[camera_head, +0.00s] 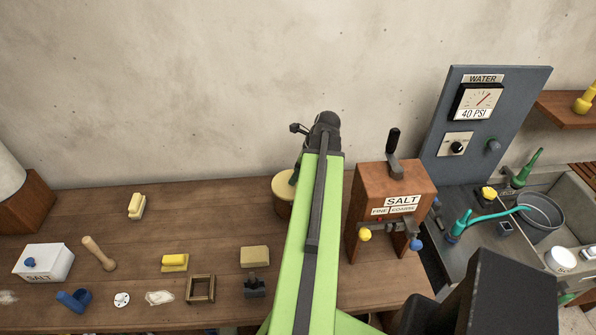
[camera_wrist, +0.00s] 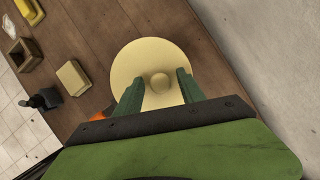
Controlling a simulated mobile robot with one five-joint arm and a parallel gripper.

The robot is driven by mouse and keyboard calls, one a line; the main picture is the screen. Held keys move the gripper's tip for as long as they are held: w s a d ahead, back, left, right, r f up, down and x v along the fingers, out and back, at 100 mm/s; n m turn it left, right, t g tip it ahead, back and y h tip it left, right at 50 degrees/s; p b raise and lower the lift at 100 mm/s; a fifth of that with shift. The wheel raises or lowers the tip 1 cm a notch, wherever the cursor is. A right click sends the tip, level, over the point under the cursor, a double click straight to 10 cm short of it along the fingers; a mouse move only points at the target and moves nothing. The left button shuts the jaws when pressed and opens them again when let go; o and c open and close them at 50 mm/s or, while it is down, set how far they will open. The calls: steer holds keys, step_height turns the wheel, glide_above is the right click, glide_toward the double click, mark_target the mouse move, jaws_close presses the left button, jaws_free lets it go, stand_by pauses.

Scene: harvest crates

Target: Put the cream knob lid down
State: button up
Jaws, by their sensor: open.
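The cream knob lid (camera_wrist: 139,58) is a round disc with a small knob in its middle, seen from above in the wrist view. In the head view the lid (camera_head: 282,184) sits on top of a round brown container (camera_head: 283,208) on the bench, and my arm hides its right part. My gripper (camera_wrist: 159,76) is open, with one green finger on either side of the knob. A gap shows between each finger and the knob. In the head view my arm hides most of the gripper.
A salt grinder box (camera_head: 393,215) stands close to the right of my arm. A tan block (camera_head: 255,256), a wooden frame (camera_head: 200,288) and a yellow block (camera_head: 175,262) lie to the left. The concrete wall is behind.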

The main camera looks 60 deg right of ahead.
steer(key=shift+r, duration=0.1)
steer(key=shift+r+p, duration=0.25)
steer(key=shift+p, duration=0.05)
steer(key=p+v, duration=1)
steer(key=v, duration=0.1)
steer(key=shift+s+r+p, duration=0.25)
steer(key=shift+s+p, duration=0.05)
steer(key=shift+p, duration=0.1)
